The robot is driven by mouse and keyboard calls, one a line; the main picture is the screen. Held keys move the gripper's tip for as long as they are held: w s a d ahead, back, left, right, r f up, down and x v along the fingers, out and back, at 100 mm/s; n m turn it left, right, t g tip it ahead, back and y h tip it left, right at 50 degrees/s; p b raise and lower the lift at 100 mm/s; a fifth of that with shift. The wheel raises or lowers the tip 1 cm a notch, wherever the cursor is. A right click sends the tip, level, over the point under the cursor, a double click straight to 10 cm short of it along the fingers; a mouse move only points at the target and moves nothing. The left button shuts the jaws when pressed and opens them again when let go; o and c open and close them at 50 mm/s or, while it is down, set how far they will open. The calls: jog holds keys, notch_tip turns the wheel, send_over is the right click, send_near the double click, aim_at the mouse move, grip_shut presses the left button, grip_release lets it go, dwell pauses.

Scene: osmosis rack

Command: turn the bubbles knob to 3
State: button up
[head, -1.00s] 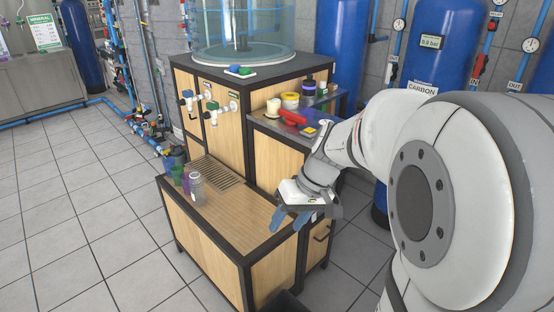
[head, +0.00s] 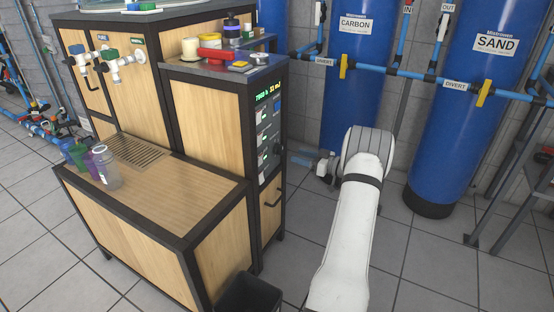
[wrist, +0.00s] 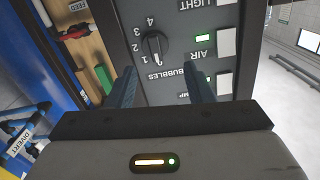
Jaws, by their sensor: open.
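The bubbles knob (wrist: 155,45) is a round black dial on a grey panel (wrist: 180,85) in the wrist view, where the lettering appears upside down. Numbers 1 to 4 run around its left side, and BUBBLES is printed below it. A pale pointer line shows on the knob, but I cannot tell surely which number it marks. My gripper (wrist: 161,84) is open and empty, its two dark blue fingers apart, with the knob beyond the gap between them.
Light and air switches (wrist: 225,42) sit right of the knob in the wrist view. In the head view, blue tanks (head: 357,75) and pipes stand behind my arm. Bottles (head: 105,168) stand on the low wooden bench.

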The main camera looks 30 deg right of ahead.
aim_at(279, 149)
jog(key=b+x, duration=0.1)
jog(key=x, duration=0.6)
jog(key=shift+w+f+b, duration=0.15)
jog(key=shift+w+b, duration=0.15)
jog(key=shift+w, duration=0.1)
jog(key=shift+d, duration=0.15)
jog(key=shift+c, duration=0.6)
jog(key=c, duration=0.6)
